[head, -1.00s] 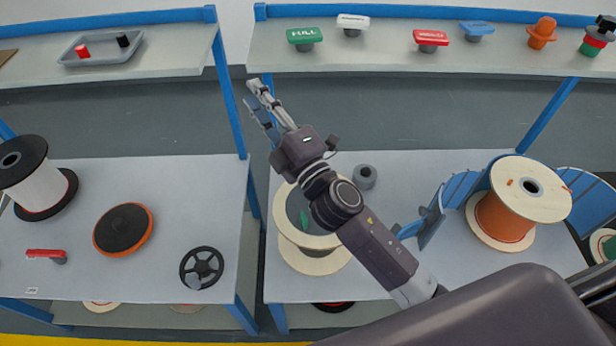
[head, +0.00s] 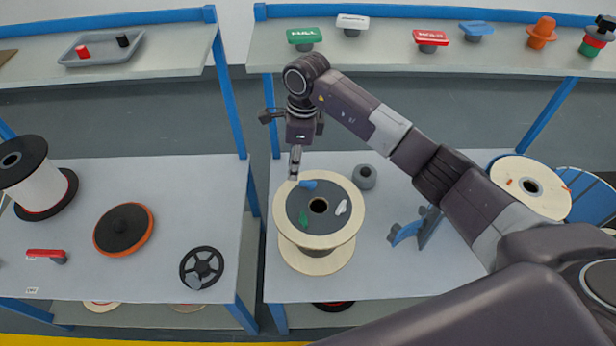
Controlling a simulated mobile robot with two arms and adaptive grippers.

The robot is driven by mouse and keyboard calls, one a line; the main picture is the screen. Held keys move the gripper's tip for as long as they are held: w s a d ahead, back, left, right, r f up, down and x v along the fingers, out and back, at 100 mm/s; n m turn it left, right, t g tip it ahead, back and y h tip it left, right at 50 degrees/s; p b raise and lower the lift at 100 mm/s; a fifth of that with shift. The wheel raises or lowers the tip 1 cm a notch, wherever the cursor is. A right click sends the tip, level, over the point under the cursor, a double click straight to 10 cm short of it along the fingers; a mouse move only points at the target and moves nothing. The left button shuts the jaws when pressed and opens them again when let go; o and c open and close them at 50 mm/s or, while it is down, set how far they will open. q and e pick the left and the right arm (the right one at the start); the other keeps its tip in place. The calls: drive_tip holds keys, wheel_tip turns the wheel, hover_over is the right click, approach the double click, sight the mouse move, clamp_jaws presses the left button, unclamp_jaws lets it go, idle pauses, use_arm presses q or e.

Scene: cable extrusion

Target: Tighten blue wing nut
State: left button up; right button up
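A spool with pale wooden flanges (head: 348,225) stands on the right table. Its dark top disc has a round centre hole and three wing nuts around it. The blue wing nut (head: 308,184) is at the back of the disc. A green wing nut (head: 304,216) is at the front left and a white one (head: 342,208) at the right. My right gripper (head: 293,176) points down just left of and behind the blue wing nut, near the spool's back rim. Its fingers overlap in this view, so their gap is hidden. My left gripper is out of view.
A grey cylindrical part (head: 364,177) stands behind the spool at its right. A blue bracket (head: 409,232) is to the right. A wooden spool (head: 533,187) is at the far right, partly behind my arm. The upper shelf (head: 380,62) with several knobs runs behind.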

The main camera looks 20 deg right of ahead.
sight(308, 182)
drive_tip(key=d, duration=0.1)
drive_tip(key=d+h, duration=0.1)
drive_tip(key=d, duration=0.1)
drive_tip(key=shift+d+r+h, duration=0.3)
drive_tip(key=shift+d+r, duration=0.05)
drive_tip(key=shift+d, duration=0.05)
drive_tip(key=shift+f, duration=0.3)
wheel_tip(308, 182, down, 7)
drive_tip(key=shift+f+p, duration=0.1)
drive_tip(key=shift+p, duration=1.05)
drive_tip(key=shift+c, duration=0.4)
clamp_jaws()
